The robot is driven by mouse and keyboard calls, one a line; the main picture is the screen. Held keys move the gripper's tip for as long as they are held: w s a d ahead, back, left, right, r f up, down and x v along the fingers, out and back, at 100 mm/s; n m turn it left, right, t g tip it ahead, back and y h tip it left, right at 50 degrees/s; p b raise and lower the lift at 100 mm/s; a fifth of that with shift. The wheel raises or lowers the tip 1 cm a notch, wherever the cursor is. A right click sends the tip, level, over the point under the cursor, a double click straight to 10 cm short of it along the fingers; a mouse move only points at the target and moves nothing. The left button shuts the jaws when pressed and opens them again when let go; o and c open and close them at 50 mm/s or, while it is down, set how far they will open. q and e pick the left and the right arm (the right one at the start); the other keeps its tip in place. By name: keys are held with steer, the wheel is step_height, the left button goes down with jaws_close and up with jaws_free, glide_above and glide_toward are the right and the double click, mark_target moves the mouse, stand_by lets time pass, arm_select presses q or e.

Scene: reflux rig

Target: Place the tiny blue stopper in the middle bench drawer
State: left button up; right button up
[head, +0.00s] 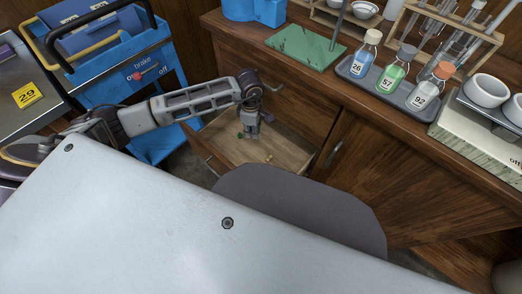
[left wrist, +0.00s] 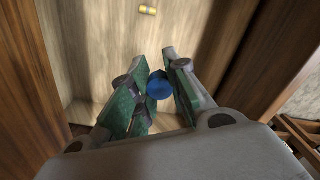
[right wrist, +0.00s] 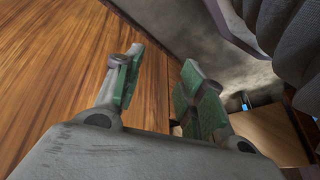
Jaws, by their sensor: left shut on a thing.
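The tiny blue stopper (left wrist: 159,86) is held between the green-padded fingers of my left gripper (left wrist: 160,88) in the left wrist view. In the head view my left gripper (head: 251,132) points down into the open bench drawer (head: 225,150), inside its walls. The stopper is not clear in the head view. The drawer's pale wooden floor (left wrist: 100,40) shows beneath the gripper; I cannot tell whether the stopper touches it. My right gripper (right wrist: 155,90) has its fingers apart with nothing between them, near a wooden surface; it is not seen in the head view.
A small yellow item (left wrist: 148,10) lies on the drawer floor. A dark chair back (head: 300,205) stands close in front of the drawer. The bench top holds a green mat (head: 305,47) and a tray (head: 390,92) of bottles. A blue cart (head: 120,75) stands left.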

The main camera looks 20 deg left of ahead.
arm_select(q)
step_height(320, 180, down, 8)
steer(key=a+n+b, duration=0.1)
steer(key=n+b, duration=0.4)
steer(key=b, duration=0.1)
steer(key=shift+a+f+n, duration=0.2)
steer(key=shift+f+n, duration=0.05)
steer(key=shift+n, duration=0.15)
arm_select(e)
steer(key=w+a+r+t+y, duration=0.1)
steer(key=a+r, duration=0.2)
steer(key=r, duration=0.3)
steer(key=shift+w+a+r, duration=0.15)
steer(key=shift+w+r, duration=0.1)
steer(key=shift+w, duration=0.15)
arm_select(q)
steer(key=shift+w, duration=0.1)
steer(key=shift+f, duration=0.1)
steer(key=b, duration=0.2)
glide_above(252, 156)
step_height(252, 156, down, 4)
steer(key=shift+f, duration=0.4)
arm_select(e)
steer(key=f, duration=0.3)
steer(key=shift+a+f+t+y, duration=0.15)
steer(key=shift+a+t+y, duration=0.1)
steer(key=shift+t+y, duration=0.15)
